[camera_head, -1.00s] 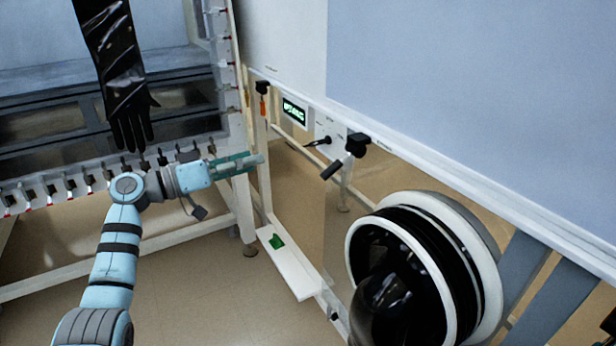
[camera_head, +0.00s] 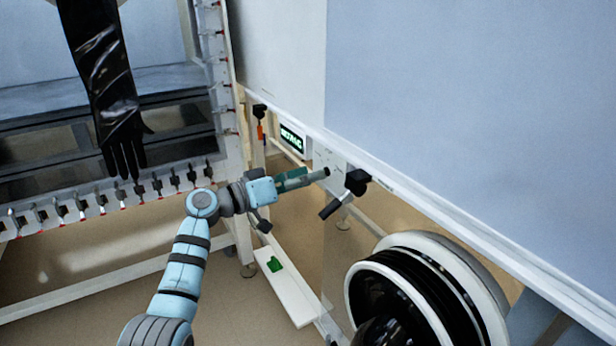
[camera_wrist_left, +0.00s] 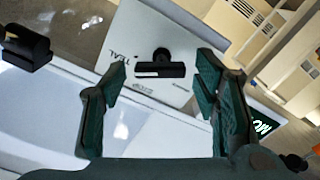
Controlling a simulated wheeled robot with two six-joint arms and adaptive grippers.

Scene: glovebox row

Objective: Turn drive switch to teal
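The drive switch (camera_wrist_left: 160,69) is a black knob with a bar handle on a white panel (camera_wrist_left: 150,30). In the wrist view its bar lies almost level. The word TEAL (camera_wrist_left: 116,52) is printed to its left; other small labels are too blurred to read. My left gripper (camera_head: 322,174) is at the panel (camera_head: 325,156) and hides the switch in the head view. In the wrist view its green fingers (camera_wrist_left: 160,82) are spread, with the switch showing in the gap beyond the tips. I see no contact. My right gripper is not in view.
A black lever handle (camera_head: 344,196) sticks out just right of my left gripper. A round glove port (camera_head: 425,290) is at lower right. A white ledge (camera_head: 290,289) carries a green piece (camera_head: 275,265).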

